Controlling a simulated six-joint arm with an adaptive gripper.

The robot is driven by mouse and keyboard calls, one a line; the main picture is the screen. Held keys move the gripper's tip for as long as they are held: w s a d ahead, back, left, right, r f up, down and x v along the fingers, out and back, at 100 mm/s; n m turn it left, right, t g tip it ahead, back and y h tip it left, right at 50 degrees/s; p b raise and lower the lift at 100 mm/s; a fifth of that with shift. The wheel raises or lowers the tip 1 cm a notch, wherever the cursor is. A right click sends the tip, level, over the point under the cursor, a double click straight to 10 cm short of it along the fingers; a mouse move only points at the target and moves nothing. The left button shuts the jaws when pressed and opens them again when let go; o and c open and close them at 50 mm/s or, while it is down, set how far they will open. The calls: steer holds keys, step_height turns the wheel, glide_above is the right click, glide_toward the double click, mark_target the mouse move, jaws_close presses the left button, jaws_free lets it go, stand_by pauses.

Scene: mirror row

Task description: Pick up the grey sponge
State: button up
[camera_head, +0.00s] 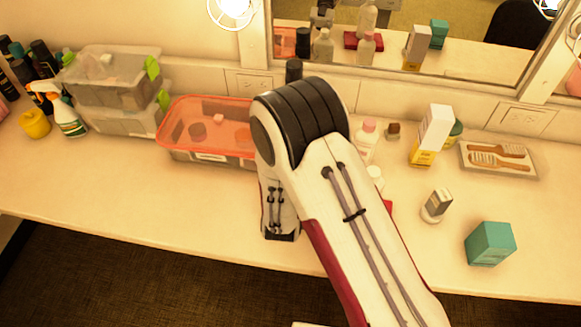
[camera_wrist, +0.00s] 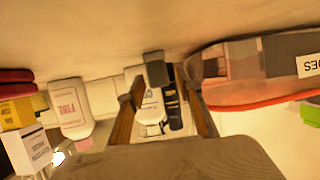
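A small grey block (camera_wrist: 157,74), which looks like the grey sponge, is in the wrist view near the pale counter surface. It appears between the fingertips of my gripper (camera_wrist: 162,84), with bottles behind it. My gripper's fingers are spread and nothing is visibly clamped; whether they reach the block's depth I cannot tell. In the head view my arm hides both this block and the gripper. Another small grey-and-white block (camera_head: 438,203) stands on a round white base on the counter there.
The wrist view is upside down. A white bottle (camera_wrist: 151,106) and a black bottle (camera_wrist: 173,106) stand behind the block. An orange-rimmed bin (camera_head: 205,115) is close on one side; a white-and-yellow box (camera_head: 432,136) is on the other. A teal box (camera_head: 490,244) sits at front right.

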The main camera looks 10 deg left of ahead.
steer(key=c, duration=0.6)
steer(key=shift+c, duration=0.3)
steer(key=shift+r, duration=0.1)
steer(key=shift+r, duration=4.9)
